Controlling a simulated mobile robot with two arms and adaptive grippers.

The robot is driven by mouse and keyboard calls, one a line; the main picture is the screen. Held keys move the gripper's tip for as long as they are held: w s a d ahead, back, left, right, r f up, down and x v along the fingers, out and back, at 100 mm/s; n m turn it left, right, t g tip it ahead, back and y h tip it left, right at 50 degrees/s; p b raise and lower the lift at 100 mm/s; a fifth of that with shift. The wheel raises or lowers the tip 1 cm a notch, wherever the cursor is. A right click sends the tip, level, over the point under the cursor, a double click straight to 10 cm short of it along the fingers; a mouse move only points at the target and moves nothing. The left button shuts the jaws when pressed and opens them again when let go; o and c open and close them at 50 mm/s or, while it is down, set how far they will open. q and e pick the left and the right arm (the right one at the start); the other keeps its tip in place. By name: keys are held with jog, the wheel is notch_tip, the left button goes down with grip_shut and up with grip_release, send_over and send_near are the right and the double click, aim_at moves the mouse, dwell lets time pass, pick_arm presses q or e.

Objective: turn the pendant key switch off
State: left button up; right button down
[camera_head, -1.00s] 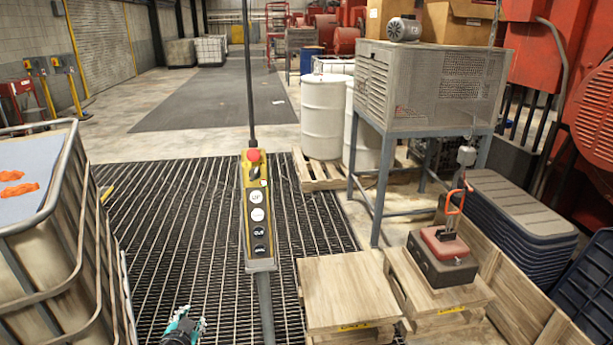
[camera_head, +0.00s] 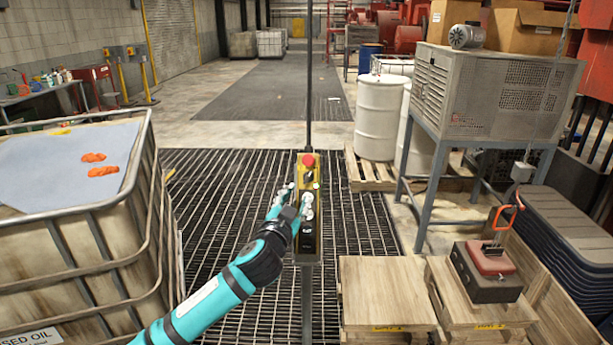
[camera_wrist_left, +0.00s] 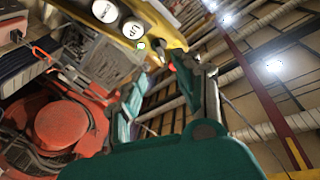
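The yellow and black pendant (camera_head: 308,246) hangs upright on its cable, with a red stop button (camera_head: 308,160) on top. My left gripper (camera_head: 298,196) is in front of its button column, its fingers spread apart and nothing seen between them. The fingers cover some of the push buttons; I cannot tell whether they touch. The key switch is too small to make out clearly below the red button. In the left wrist view the pendant (camera_wrist_left: 158,18) crosses the top, tilted, with its UP button (camera_wrist_left: 133,28) beyond the open fingers. My right gripper is not in view.
A caged used-oil tank (camera_head: 150,200) stands at the left. Wooden crates (camera_head: 386,292) stand at the lower right, one carrying a red-topped block (camera_head: 490,258). White drums (camera_head: 380,118) and a metal cabinet (camera_head: 505,92) stand behind. The floor grating (camera_head: 240,180) around the pendant is clear.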

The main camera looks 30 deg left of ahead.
aim_at(307, 180)
pick_arm(q)
jog(key=p+x, duration=0.2)
jog(key=x, duration=0.5)
jog(key=shift+w+a, duration=0.15)
jog(key=shift+w, duration=0.2)
jog(key=shift+w+a+f+p, duration=0.15)
jog(key=shift+w+p, duration=0.15)
jog(key=shift+w, duration=0.25)
jog(key=shift+c, duration=0.3)
grip_shut()
